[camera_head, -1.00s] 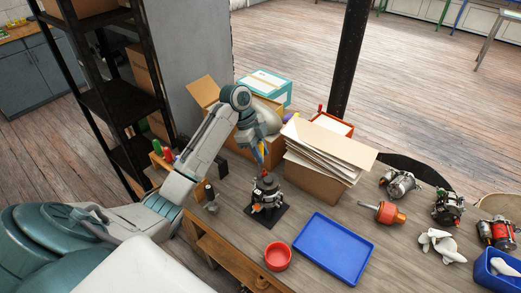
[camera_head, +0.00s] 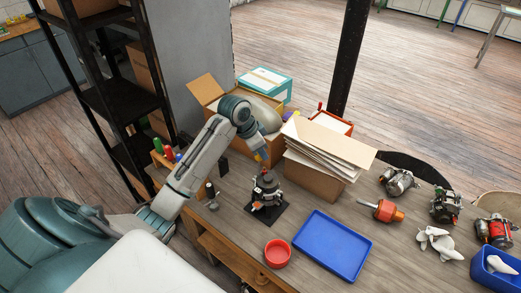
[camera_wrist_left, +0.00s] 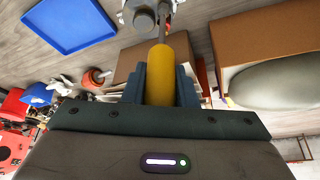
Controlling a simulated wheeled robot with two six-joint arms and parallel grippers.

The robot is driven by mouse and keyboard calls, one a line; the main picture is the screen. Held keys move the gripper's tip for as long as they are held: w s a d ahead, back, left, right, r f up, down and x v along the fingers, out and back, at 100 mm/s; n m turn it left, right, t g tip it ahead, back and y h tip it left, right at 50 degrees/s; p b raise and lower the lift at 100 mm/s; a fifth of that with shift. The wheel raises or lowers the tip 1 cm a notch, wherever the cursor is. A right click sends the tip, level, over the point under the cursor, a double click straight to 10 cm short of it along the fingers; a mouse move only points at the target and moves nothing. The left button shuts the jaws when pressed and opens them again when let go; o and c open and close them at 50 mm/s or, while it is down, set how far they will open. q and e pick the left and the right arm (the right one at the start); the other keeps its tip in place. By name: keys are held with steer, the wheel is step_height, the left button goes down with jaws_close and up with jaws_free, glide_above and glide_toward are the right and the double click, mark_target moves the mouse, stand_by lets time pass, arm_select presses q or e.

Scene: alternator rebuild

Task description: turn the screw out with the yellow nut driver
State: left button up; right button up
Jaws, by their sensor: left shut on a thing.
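My left gripper (camera_head: 261,157) is shut on the yellow nut driver (camera_wrist_left: 170,68), whose handle sits between its two blue-grey fingers in the left wrist view. The driver's thin metal shank points away from the fingers, toward grey round metal parts (camera_wrist_left: 140,18). In the head view the alternator (camera_head: 267,190) stands upright on a dark square base (camera_head: 267,215), just below and in front of the gripper. I cannot make out the screw, nor tell whether the driver's tip touches anything. My right gripper is out of view.
A blue tray (camera_head: 332,246) and a red bowl (camera_head: 277,254) are in front of the alternator. A box of papers (camera_head: 313,181) stands close to the gripper's right. Several machine parts, including an orange-red one (camera_head: 383,211), lie farther right.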

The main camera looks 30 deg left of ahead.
arm_select(q)
steer(key=n+y, duration=0.1)
steer(key=n, duration=0.2)
steer(key=n+y, duration=0.1)
steer(key=n, duration=0.1)
steer(key=shift+n+t, duration=0.3)
steer(key=shift+n, duration=0.1)
steer(key=n+y, duration=0.1)
steer(key=n, duration=0.1)
steer(key=shift+w+a+n, duration=0.1)
steer(key=shift+a+n, duration=0.05)
steer(key=shift+n, duration=0.15)
steer(key=shift+n+y, duration=0.5)
steer(key=shift+n, duration=0.5)
steer(key=n+y, duration=0.1)
steer(key=n, duration=0.1)
steer(key=n+g, duration=0.1)
steer(key=n, duration=0.2)
steer(key=shift+a+y, duration=0.15)
steer(key=shift+y, duration=0.25)
steer(key=shift+r, duration=0.2)
